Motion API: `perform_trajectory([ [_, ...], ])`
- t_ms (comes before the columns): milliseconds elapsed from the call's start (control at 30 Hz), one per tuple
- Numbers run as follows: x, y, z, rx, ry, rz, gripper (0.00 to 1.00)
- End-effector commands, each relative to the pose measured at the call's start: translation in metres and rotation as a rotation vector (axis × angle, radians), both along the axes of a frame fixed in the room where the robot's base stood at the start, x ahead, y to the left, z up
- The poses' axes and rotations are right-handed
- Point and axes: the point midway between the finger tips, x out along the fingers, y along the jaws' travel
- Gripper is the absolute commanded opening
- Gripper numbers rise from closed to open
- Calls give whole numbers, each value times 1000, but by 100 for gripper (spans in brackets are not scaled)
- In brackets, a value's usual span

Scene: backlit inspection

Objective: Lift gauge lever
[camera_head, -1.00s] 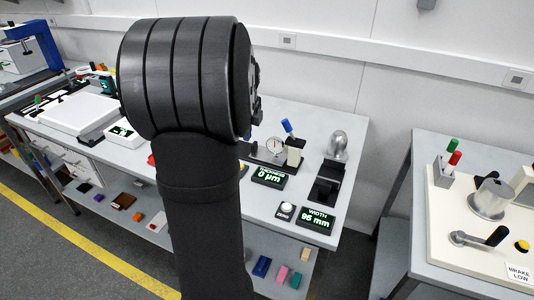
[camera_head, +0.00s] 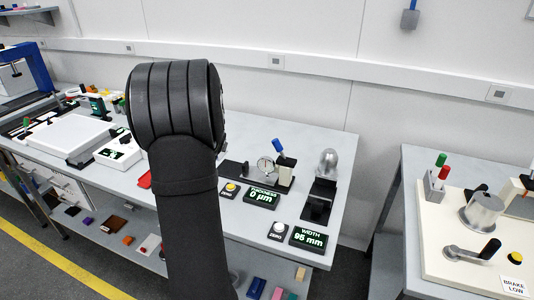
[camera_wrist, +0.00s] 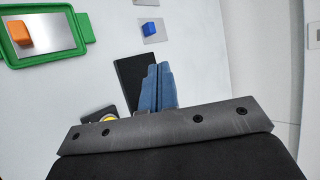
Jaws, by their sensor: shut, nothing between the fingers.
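The gauge lever (camera_head: 278,146) has a blue grip and stands up, tilted, beside the round white dial gauge (camera_head: 265,167) on a dark base. The thickness display (camera_head: 261,198) in front reads 0 µm. My gripper (camera_wrist: 158,70) shows in the wrist view as two blue fingers, closed together with nothing between them. In the head view my gripper is hidden behind my own dark arm. I cannot make out the gauge lever in the wrist view. The fingers overlap a black flat thing (camera_wrist: 130,70) there; contact cannot be told.
A yellow button (camera_head: 231,188) sits left of the display. The width display (camera_head: 307,238) reads 95 mm. The wrist view shows a green-rimmed tray (camera_wrist: 88,28) with an orange block (camera_wrist: 20,35), and a blue cube (camera_wrist: 149,29). A side table (camera_head: 413,240) stands right, across a gap.

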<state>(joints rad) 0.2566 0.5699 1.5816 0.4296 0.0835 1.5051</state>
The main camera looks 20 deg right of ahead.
Motion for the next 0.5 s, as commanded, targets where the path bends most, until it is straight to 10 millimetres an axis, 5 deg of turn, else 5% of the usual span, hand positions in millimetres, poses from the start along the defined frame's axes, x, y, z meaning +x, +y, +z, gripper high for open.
perform_trajectory([
  [233,18,-4,-15,-158,-161,-91,0],
  [500,8,-20,-30,-393,-258,-254,0],
])
